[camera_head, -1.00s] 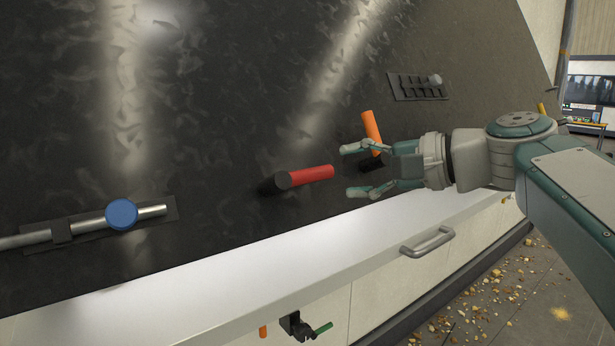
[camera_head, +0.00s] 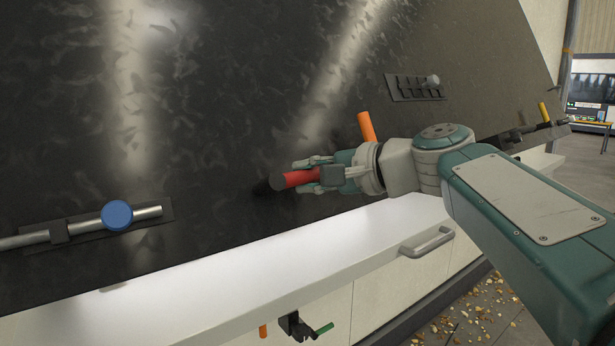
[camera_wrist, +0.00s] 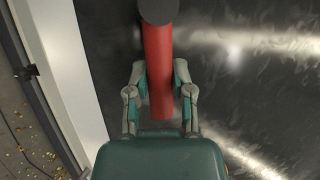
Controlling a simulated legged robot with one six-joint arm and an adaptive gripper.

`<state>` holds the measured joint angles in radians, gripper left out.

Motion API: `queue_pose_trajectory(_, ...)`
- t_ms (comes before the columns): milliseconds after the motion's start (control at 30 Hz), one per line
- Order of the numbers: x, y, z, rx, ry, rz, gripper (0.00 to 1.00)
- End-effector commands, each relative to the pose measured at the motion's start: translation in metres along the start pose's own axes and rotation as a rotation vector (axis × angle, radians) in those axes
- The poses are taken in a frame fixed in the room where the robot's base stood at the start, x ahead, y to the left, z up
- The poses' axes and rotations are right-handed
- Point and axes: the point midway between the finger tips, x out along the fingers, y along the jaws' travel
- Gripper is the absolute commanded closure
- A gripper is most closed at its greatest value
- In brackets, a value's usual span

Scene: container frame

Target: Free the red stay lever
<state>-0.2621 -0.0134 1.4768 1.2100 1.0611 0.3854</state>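The red stay lever (camera_head: 300,178) sticks out from a dark pivot on the black panel, its free end toward my gripper. It also shows in the wrist view (camera_wrist: 158,65), running down from a dark round hub (camera_wrist: 158,10). My gripper (camera_head: 308,176) is at the lever's free end.
An orange handle (camera_head: 366,127) stands just behind my gripper. A blue knob (camera_head: 117,215) on a sliding bolt is at left, and a slotted plate (camera_head: 414,88) at upper right. A white ledge (camera_head: 250,262) with a grey pull handle (camera_head: 427,242) runs below. The panel's middle is clear.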

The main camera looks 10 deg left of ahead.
Motion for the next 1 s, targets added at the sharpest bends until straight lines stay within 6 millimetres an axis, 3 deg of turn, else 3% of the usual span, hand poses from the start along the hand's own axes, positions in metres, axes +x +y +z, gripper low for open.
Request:
queue_pose_trajectory(467,0.004,-0.002,0.002,-0.074,-0.026,0.038,1.00)
queue_pose_trajectory(1000,0.009,-0.023,0.010,-0.495,-0.120,0.209,1.00)
